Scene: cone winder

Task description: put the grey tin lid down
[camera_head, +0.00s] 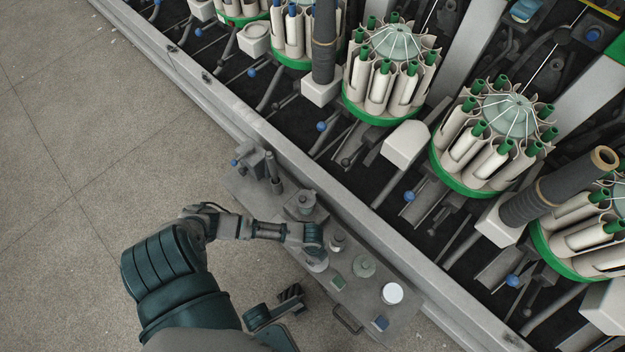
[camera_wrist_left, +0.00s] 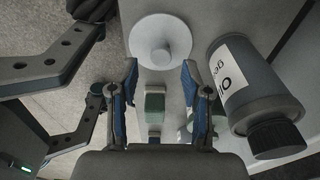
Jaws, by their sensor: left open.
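The grey tin lid (camera_wrist_left: 160,42) is a pale round disc with a central knob. In the left wrist view it lies flat, knob up, on the grey table just beyond my left fingertips. In the head view the lid (camera_head: 317,265) shows partly beneath my left gripper (camera_head: 314,240). My left gripper's blue-padded fingers (camera_wrist_left: 160,82) are spread, with nothing held between them. My right gripper (camera_head: 290,297) is by the table's near edge. Its dark fingers (camera_wrist_left: 96,58) also show at the left of the wrist view, apart and empty.
A grey labelled bottle (camera_wrist_left: 252,85) stands close right of my left fingers. The table also holds a grey tin (camera_head: 306,202), a glassy jar (camera_head: 364,266), a white disc (camera_head: 392,293), a green block (camera_head: 338,282) and a blue block (camera_head: 381,322). The winder's rail (camera_head: 330,208) runs behind.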

